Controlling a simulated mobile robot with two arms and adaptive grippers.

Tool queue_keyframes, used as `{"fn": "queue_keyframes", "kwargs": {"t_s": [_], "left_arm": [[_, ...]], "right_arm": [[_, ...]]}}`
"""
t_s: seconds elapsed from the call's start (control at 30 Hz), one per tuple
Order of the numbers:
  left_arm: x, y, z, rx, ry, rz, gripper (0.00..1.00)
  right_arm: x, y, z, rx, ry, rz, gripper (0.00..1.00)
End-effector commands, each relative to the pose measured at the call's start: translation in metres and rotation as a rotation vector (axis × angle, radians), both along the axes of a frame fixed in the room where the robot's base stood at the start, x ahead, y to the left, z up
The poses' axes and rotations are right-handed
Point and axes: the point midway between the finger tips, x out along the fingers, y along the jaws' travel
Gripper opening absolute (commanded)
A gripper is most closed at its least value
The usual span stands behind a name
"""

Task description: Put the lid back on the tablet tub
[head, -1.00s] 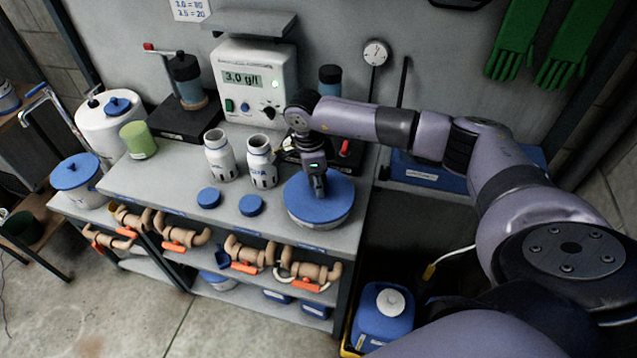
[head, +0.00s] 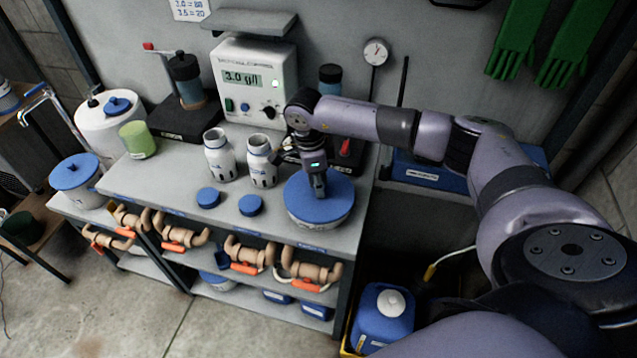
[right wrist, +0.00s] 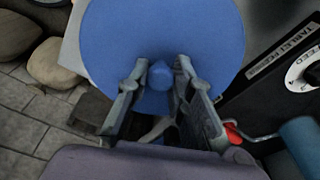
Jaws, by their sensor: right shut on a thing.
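The tablet tub (head: 318,224) is a round white tub near the right front corner of the bench. Its blue lid (head: 339,188) lies over its top and looks level; I cannot tell if it is fully seated. My right gripper (head: 319,192) points down over the lid, shut on the lid's knob. In the right wrist view the lid (right wrist: 165,30) fills the upper middle, and its small blue knob (right wrist: 160,74) sits between my right gripper's fingers (right wrist: 161,78). The inside of the tub is hidden. My left gripper is not in view.
Two open white bottles (head: 219,158) stand left of the tub, with two blue caps (head: 250,205) in front. A controller box (head: 254,84) stands behind. Another white tub with a blue lid (head: 75,171) stands far left. The bench's front edge is close to the tablet tub.

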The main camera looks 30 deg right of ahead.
Motion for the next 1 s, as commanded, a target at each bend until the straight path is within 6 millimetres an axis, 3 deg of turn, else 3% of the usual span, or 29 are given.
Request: {"fn": "queue_keyframes", "kwargs": {"t_s": [1.0], "left_arm": [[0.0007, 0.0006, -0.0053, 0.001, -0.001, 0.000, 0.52]], "right_arm": [[0.0002, -0.0001, -0.0029, 0.000, 0.000, 0.000, 0.00]]}}
